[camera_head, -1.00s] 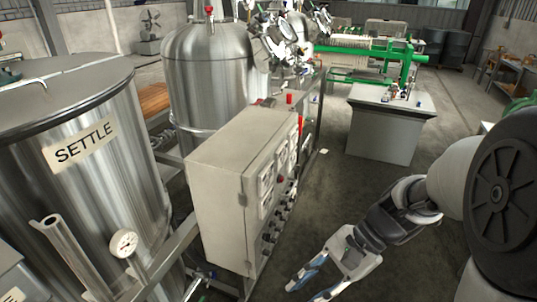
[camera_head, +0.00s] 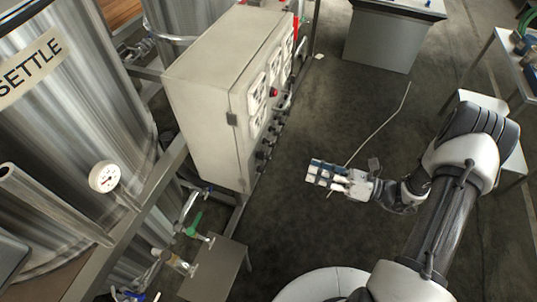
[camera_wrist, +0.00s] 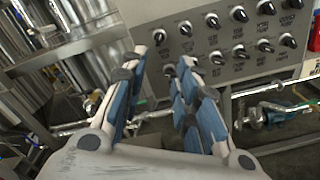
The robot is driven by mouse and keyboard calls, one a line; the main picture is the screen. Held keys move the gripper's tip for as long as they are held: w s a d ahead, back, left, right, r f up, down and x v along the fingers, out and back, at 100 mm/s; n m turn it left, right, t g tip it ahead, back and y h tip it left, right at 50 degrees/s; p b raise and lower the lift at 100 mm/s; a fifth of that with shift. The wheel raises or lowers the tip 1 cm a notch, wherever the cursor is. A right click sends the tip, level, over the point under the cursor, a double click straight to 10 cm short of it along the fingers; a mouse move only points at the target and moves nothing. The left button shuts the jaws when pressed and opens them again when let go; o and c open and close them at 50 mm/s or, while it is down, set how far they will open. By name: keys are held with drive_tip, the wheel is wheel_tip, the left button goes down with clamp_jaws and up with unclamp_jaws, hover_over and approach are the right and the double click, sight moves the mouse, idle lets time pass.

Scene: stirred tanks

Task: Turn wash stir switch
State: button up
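A grey control cabinet (camera_head: 205,95) stands left of centre in the head view, its switch face turned right and seen edge-on. In the wrist view its panel (camera_wrist: 152,15) carries rows of black rotary switches (camera_wrist: 240,14) with small labels. The labels are too small to read, so I cannot tell which is the wash stir switch. My gripper (camera_head: 314,174) is right of the cabinet, apart from it, pointing at the panel. In the wrist view my gripper (camera_wrist: 164,58) has its two blue-padded fingers spread, with nothing between them. The fingers hide part of the panel's lower left.
A red button (camera_head: 274,92) sits on the cabinet face. The SETTLE tank (camera_head: 70,110) with a gauge (camera_head: 104,177) is at left. Pipes with a green-handled valve (camera_head: 194,226) lie below the cabinet. A pipe with a valve (camera_wrist: 270,114) runs below the panel.

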sight(260, 155)
drive_tip(key=b+x, duration=0.1)
drive_tip(key=x, duration=1.4)
drive_tip(key=shift+a+b, duration=0.4)
drive_tip(key=shift+w, duration=0.1)
drive_tip(key=shift+c, duration=0.5)
clamp_jaws()
